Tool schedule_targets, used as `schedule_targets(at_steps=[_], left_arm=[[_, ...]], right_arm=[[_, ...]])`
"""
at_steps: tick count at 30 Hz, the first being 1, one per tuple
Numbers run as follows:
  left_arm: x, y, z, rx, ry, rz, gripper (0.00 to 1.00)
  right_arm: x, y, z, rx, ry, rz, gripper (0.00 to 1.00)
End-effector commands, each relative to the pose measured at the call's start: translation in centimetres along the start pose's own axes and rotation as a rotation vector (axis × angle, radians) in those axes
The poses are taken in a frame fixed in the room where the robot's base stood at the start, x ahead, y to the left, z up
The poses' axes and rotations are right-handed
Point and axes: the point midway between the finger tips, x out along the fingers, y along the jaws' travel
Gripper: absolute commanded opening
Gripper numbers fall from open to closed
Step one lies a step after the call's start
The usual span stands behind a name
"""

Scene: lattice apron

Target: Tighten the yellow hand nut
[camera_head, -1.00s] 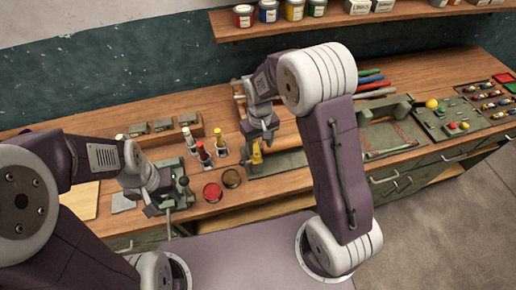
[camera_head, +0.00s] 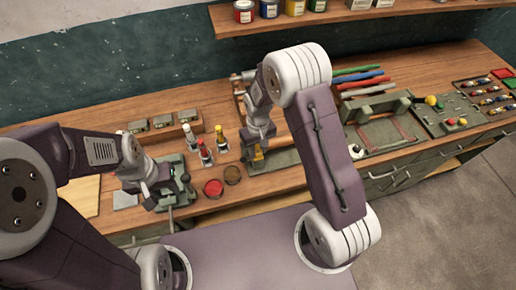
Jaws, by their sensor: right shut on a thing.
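A yellow part (camera_head: 259,154), which looks like the hand nut, shows just under my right gripper (camera_head: 259,148) on the middle of the bench. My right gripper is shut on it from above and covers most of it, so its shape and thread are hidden. My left gripper (camera_head: 163,196) is low at the front left of the bench, beside a dark green vise-like device (camera_head: 178,170). Its fingers are too small and covered to tell whether they are open or shut.
Small bottles (camera_head: 205,152) and a red open tin (camera_head: 213,187) stand between the grippers. A wooden rack (camera_head: 165,133) is behind them. To the right are a green clamp frame (camera_head: 377,108), coloured rods (camera_head: 362,78) and a panel with knobs (camera_head: 445,120).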

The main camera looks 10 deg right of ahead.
Motion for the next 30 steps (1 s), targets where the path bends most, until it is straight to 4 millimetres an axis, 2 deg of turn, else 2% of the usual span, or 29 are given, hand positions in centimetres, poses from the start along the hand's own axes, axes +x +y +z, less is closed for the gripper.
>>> schedule_targets(at_steps=[8,17,18,20,30], left_arm=[[0.38,-0.01,0.04,0.000,0.000,0.000,0.36],[0.35,-0.01,0.04,0.000,0.000,0.000,0.36],[0.35,-0.01,0.04,0.000,0.000,0.000,0.36],[0.34,-0.01,0.04,0.000,0.000,0.000,0.36],[0.55,-0.01,0.06,0.000,0.000,0.000,0.36]], right_arm=[[-0.04,0.03,-0.33,0.250,0.010,-0.001,0.00],[-0.13,0.05,-0.41,0.273,0.012,-0.001,0.00],[-0.14,0.05,-0.41,0.273,0.013,-0.001,0.39],[-0.12,0.05,-0.37,0.273,0.011,-0.001,0.53],[-0.42,0.03,-0.26,0.272,0.007,-0.001,0.53]])
